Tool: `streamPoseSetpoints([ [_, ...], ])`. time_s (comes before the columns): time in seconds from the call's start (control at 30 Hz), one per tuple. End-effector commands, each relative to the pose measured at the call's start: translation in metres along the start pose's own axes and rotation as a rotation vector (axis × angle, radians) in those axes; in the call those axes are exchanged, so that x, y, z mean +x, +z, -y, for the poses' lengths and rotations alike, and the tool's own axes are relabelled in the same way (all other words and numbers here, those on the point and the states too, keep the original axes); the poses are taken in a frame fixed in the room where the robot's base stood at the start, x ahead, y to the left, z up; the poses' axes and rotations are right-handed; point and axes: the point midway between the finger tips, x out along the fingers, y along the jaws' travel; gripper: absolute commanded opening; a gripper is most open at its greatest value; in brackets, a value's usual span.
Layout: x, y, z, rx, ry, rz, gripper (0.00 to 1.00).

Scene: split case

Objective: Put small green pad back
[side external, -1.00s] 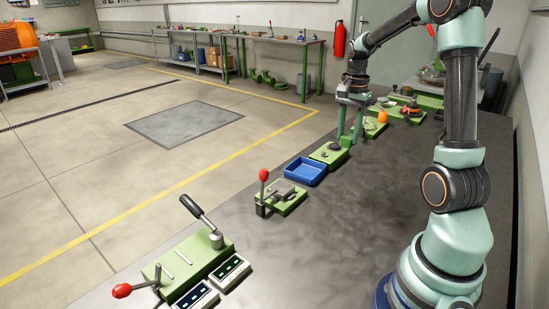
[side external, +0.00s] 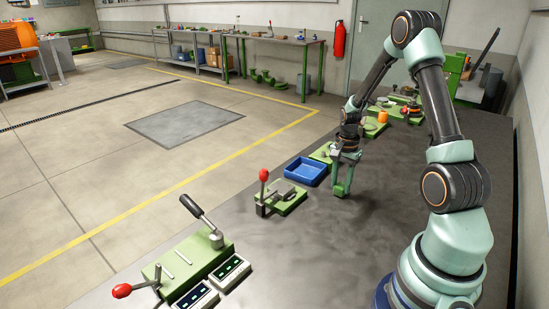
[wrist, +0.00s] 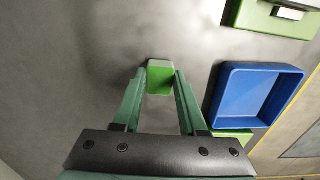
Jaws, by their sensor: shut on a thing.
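The small green pad (wrist: 160,79) sits between the fingertips of my gripper (wrist: 160,85) in the wrist view, with a finger against each side. In the side external view my gripper (side external: 341,188) points down over the dark bench, just right of the blue tray. The pad shows there as a bit of green (side external: 340,189) at the fingertips. I cannot tell whether it touches the bench.
An empty blue tray (side external: 306,171) lies left of my gripper; its rim shows in the wrist view (wrist: 213,97). A green fixture with a red-knobbed lever (side external: 288,207) stands nearer the camera. Several green fixtures line the bench edge behind. The bench's middle is bare.

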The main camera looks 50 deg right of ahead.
Motion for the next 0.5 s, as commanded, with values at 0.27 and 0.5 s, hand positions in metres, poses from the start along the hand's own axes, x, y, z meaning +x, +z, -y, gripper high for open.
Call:
streamPoseSetpoints([
  [0.27,0.0019,-0.0003,0.0003,0.000,-0.001,-0.001,0.00],
  [0.5,0.0046,-0.0003,0.0004,0.000,-0.001,-0.001,0.71],
])
